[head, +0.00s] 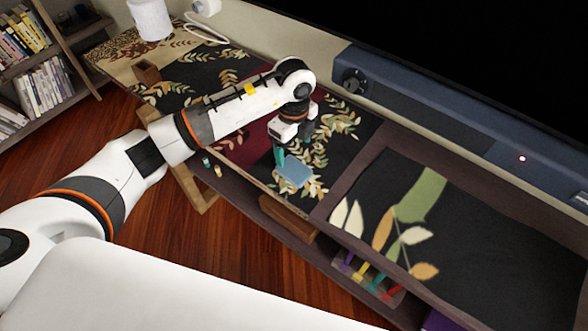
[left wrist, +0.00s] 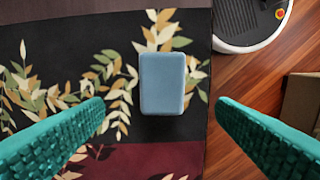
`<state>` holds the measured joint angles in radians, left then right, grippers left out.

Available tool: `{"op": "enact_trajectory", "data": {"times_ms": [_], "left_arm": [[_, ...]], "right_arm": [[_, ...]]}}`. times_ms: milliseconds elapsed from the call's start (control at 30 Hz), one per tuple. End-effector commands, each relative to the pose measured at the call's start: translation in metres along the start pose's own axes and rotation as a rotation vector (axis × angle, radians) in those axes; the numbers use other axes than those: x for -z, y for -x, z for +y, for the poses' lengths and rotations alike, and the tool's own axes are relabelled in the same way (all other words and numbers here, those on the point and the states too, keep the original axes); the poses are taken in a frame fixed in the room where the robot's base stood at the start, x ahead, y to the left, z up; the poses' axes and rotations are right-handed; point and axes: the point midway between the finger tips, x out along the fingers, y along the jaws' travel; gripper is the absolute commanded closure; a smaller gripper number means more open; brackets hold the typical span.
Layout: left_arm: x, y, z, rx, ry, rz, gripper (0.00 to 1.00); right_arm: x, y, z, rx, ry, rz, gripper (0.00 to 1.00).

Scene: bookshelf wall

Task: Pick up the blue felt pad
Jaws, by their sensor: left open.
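The blue felt pad (head: 293,173) is a small light-blue rounded rectangle. It lies flat on the dark leaf-patterned cloth, close to the front edge of the surface. In the left wrist view the pad (left wrist: 166,84) is centred ahead, between the two teal fingers and apart from both. My left gripper (head: 292,158) points down just above the pad and is open and empty; its two fingers also show wide apart in the left wrist view (left wrist: 160,133). My right gripper is not seen.
A long dark blue bar (head: 430,105) with a knob runs along the back. A patterned dark panel (head: 470,235) lies to the right. Coloured items (head: 368,275) sit on a lower shelf. A wooden box (head: 147,73) and a white cylinder (head: 151,18) stand at the far left.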

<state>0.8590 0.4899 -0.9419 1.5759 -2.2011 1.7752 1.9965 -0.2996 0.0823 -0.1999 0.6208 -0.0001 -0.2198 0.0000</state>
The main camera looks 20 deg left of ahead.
Motion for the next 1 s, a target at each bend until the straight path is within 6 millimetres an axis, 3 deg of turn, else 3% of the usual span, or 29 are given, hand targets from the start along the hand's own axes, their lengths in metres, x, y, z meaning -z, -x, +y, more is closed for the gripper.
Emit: {"op": "enact_trajectory", "data": {"times_ms": [600, 867, 1000], "left_arm": [[-0.005, -0.07, -0.003, 0.0, -0.003, -0.004, 0.2], [-0.005, -0.075, -0.003, -0.002, -0.003, -0.004, 0.2], [-0.005, -0.074, -0.003, -0.002, -0.003, -0.004, 0.38]], "right_arm": [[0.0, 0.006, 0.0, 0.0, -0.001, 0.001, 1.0], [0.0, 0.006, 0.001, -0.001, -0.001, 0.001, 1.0], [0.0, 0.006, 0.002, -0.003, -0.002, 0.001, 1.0]]}}
